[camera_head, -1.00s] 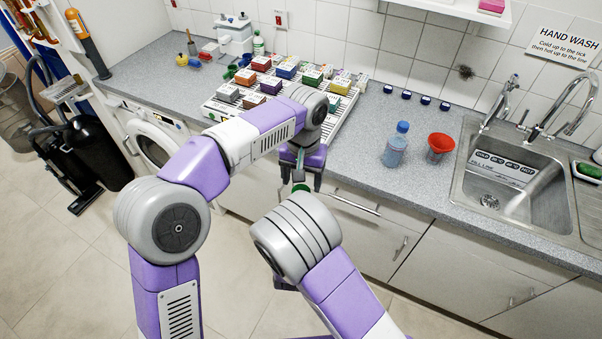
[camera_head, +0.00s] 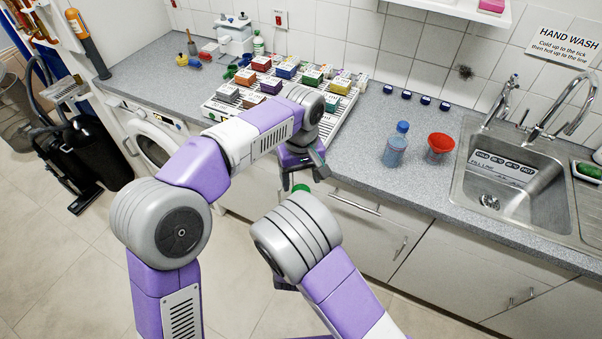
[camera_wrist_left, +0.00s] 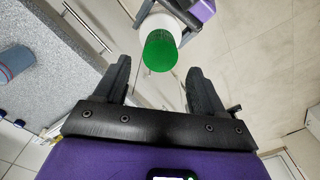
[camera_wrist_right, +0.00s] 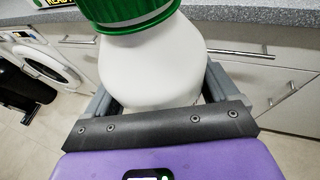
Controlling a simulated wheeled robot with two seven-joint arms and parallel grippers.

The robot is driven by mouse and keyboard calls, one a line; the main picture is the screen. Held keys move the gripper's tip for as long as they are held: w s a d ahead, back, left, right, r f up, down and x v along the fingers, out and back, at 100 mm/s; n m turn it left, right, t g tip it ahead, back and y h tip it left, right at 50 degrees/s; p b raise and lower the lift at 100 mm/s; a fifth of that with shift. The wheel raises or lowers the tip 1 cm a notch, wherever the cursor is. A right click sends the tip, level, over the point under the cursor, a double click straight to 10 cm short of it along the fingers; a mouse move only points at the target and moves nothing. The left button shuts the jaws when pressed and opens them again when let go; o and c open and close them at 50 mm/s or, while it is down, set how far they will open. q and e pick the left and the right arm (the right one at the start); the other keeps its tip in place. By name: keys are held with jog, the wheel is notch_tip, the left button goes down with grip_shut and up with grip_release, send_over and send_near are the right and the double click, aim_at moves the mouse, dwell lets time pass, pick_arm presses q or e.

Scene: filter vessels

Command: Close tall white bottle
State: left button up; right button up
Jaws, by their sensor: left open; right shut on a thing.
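The tall white bottle (camera_wrist_right: 150,62) is held in my right gripper (camera_wrist_right: 157,90), whose fingers close around its sides. A green ribbed cap (camera_wrist_right: 135,14) sits on the bottle's top; its upper part is cut off in the right wrist view. The green cap (camera_head: 300,188) also shows in the head view, just below my left gripper (camera_head: 304,175). My left gripper is open and empty. In the left wrist view the cap (camera_wrist_left: 162,50) lies beyond and between the spread fingers, apart from them. My right gripper is mostly hidden by my arm in the head view.
A counter (camera_head: 345,150) runs behind the grippers, with a blue-capped bottle (camera_head: 396,148) and a red funnel (camera_head: 439,147). The sink (camera_head: 530,185) is at the right. Drawer handles face me below the counter.

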pick_arm(q)
notch_tip(320, 180, down, 7)
jog(key=shift+f, duration=0.1)
dwell(0.3)
jog(key=c, duration=1.1)
jog(key=m, duration=1.4)
jog(key=shift+m, duration=0.4)
jog(key=o, duration=1.2)
